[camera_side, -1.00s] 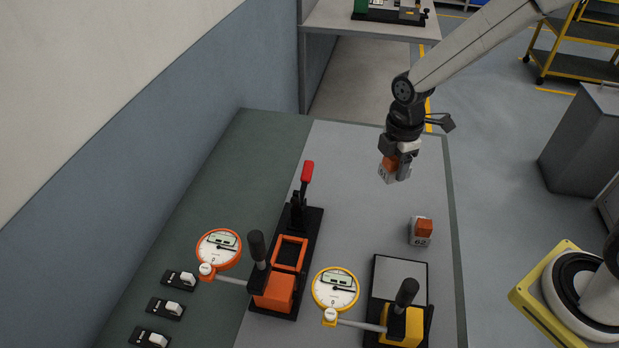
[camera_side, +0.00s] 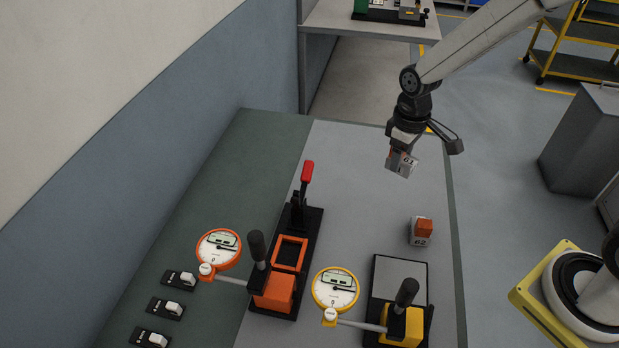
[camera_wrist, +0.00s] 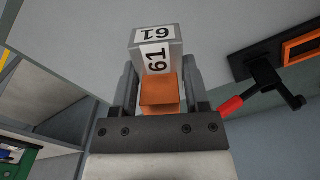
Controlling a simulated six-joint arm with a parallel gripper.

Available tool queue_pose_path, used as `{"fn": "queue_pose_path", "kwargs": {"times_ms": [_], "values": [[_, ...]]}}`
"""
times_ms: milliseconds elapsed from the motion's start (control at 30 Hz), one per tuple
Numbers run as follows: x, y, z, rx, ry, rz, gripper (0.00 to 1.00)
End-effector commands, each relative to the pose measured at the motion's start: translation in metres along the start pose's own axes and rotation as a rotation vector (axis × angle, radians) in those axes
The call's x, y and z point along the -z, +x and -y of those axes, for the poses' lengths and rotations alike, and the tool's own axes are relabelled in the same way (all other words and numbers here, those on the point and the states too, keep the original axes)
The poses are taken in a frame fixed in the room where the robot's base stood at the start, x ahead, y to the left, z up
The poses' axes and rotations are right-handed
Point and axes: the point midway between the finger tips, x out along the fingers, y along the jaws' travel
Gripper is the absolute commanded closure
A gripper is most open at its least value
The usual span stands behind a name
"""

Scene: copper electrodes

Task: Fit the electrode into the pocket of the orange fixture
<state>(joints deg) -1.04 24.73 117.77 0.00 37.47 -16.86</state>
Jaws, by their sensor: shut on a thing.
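My gripper (camera_side: 402,151) is shut on the electrode marked 61 (camera_side: 402,164), above the far right part of the table. In the wrist view the electrode (camera_wrist: 156,58) has a grey block with white "61" labels and a copper-orange part (camera_wrist: 158,92) between the two jaws (camera_wrist: 158,85). The grey block points away from the gripper. The orange fixture (camera_side: 290,252) is a square orange frame on a black base, left of and nearer than my gripper. Its pocket looks empty. The fixture's corner also shows in the wrist view (camera_wrist: 300,47).
A second electrode marked 62 (camera_side: 421,231) stands on the table at right. A red-handled clamp (camera_side: 307,172) rises behind the fixture. Dial gauges with orange (camera_side: 219,249) and yellow (camera_side: 336,289) rims stand in front, beside a black-edged plate (camera_side: 400,279). The grey tabletop (camera_side: 355,190) between is clear.

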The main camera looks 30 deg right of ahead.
Motion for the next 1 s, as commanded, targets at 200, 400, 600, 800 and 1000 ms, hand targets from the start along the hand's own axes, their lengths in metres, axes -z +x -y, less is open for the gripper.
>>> {"fn": "queue_pose_path", "kwargs": {"times_ms": [200,400,600,800,1000], "values": [[0.001,-0.002,-0.005,0.000,0.195,-0.002,1.00],[0.000,-0.002,-0.007,0.000,0.293,-0.002,1.00],[0.000,-0.002,-0.008,0.000,0.316,-0.002,1.00],[0.000,-0.003,-0.008,0.000,0.314,-0.002,1.00],[0.001,-0.012,-0.008,-0.001,0.313,-0.005,1.00]]}}
